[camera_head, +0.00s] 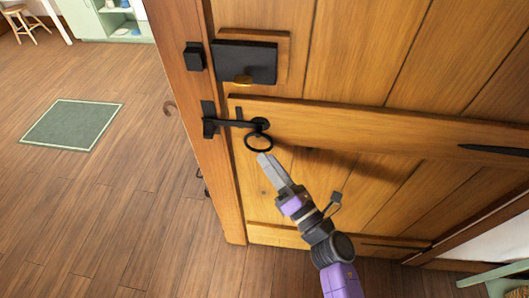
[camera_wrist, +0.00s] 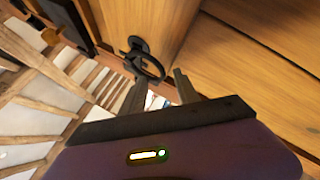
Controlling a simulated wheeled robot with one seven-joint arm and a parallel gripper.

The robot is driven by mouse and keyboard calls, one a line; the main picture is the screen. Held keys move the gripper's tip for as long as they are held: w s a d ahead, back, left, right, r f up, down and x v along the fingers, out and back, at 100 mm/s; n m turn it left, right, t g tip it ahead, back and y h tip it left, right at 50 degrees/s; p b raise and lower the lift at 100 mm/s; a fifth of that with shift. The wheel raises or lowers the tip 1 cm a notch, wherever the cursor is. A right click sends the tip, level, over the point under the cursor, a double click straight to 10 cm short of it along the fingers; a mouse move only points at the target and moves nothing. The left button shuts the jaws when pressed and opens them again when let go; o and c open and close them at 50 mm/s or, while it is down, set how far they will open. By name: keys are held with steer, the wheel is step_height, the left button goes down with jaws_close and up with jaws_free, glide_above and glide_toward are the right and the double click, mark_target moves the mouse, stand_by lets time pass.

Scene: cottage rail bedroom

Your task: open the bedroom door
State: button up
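The wooden bedroom door (camera_head: 345,60) fills the right of the head view, its left edge against a wooden post (camera_head: 185,95). A black latch bar (camera_head: 236,123) runs across from the door to a catch on the post, and the door looks closed. A black ring handle (camera_head: 258,142) hangs below the bar's right end; it also shows in the wrist view (camera_wrist: 151,68). My gripper (camera_head: 265,158) is just below and right of the ring. In the wrist view its two fingers (camera_wrist: 158,82) are apart, with the ring just past their tips. Contact cannot be told.
A black lock box (camera_head: 245,60) sits on the door above the latch, and a black strap (camera_head: 495,150) at its right. Open plank floor (camera_head: 130,200) lies left of the post, with a green rug (camera_head: 72,124). A stool (camera_head: 25,22) and a green shelf (camera_head: 108,20) stand farther back.

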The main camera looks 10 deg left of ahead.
steer(key=shift+x, duration=1.4)
steer(key=shift+s, duration=0.1)
jaws_close()
steer(key=shift+d+f, duration=0.1)
